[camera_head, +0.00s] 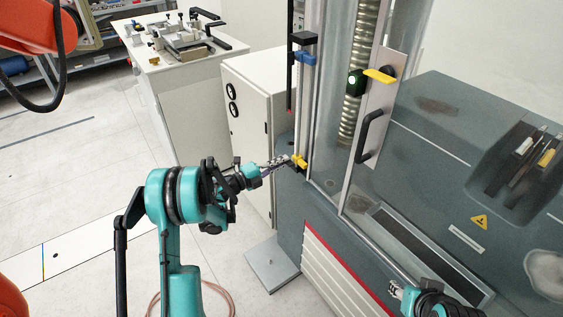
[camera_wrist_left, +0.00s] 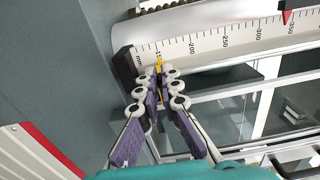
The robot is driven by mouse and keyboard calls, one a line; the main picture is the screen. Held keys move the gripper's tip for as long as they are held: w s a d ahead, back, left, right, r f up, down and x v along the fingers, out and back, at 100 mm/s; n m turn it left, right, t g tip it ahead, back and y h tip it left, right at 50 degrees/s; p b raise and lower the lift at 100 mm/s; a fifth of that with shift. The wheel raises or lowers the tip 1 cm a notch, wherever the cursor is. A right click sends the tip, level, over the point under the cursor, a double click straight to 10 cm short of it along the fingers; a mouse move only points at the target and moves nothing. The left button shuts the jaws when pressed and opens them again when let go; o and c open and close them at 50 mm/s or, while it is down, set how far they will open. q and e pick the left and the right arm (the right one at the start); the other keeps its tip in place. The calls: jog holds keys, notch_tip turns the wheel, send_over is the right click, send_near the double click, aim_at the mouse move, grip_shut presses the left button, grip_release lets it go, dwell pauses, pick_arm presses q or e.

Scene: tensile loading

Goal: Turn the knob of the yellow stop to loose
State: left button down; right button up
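The yellow stop (camera_head: 299,161) sits low on the vertical rail at the machine's left front edge. In the left wrist view a thin piece of it (camera_wrist_left: 159,66) shows beside the low end of the scale. My left gripper (camera_head: 283,161) reaches the stop from the left. In the wrist view its fingertips (camera_wrist_left: 158,88) are close together around or just in front of the yellow piece. Whether they touch or grip it is hidden, and the knob is not clearly visible. My right gripper (camera_head: 396,291) is partly in view at the bottom right, away from the stop.
The scale (camera_wrist_left: 220,42) runs along the rail, with a red pointer (camera_wrist_left: 287,16) farther along. A clear door with a black handle (camera_head: 369,136) and a yellow lever (camera_head: 380,76) stands right of the rail. A white cabinet (camera_head: 250,125) stands behind my left gripper.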

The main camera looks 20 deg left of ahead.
dwell(0.3)
pick_arm(q)
jog(key=c, duration=1.7)
grip_release()
jog(key=v, duration=1.2)
jog(key=shift+a, duration=0.1)
